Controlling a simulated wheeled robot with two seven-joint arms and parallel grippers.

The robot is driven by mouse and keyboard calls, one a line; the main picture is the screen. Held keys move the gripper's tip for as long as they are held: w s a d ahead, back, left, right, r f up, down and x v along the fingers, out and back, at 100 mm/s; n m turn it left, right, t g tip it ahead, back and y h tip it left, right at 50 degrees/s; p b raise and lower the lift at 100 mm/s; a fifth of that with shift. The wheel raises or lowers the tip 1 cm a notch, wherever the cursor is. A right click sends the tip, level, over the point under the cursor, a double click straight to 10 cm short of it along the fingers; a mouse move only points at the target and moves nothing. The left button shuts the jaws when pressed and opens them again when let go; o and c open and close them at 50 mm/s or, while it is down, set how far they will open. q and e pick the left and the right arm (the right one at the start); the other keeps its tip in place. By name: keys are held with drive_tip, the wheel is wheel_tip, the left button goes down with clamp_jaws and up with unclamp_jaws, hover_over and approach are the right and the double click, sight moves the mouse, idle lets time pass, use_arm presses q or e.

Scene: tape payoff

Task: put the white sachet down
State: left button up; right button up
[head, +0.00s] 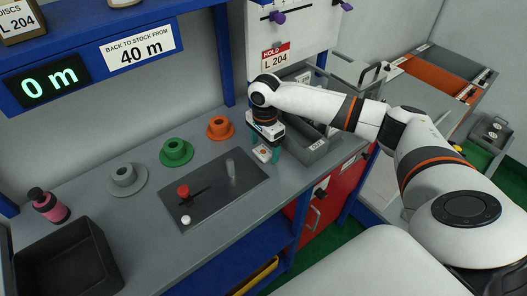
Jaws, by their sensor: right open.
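My right gripper (268,151) reaches down from the right arm over the far right part of the grey bench, just in front of a grey bin. Its jaws are open, with a teal finger showing on the right side. A small white piece with a red mark (261,153), which looks like the white sachet, shows right at the fingertips. I cannot tell whether it rests on the bench or touches a finger. The gripper hides part of it. My left gripper is not in view.
A dark plate with a red knob (183,191) and a grey post (231,168) lies left of the gripper. Orange (219,128), green (176,152) and grey (124,179) spools stand behind. A grey bin (318,146) is close right. A black tray (66,264) sits front left.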

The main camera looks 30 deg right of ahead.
drive_tip(key=shift+f, duration=0.3)
drive_tip(key=c, duration=1.1)
drive_tip(key=shift+r, duration=0.1)
drive_tip(key=shift+c, duration=0.2)
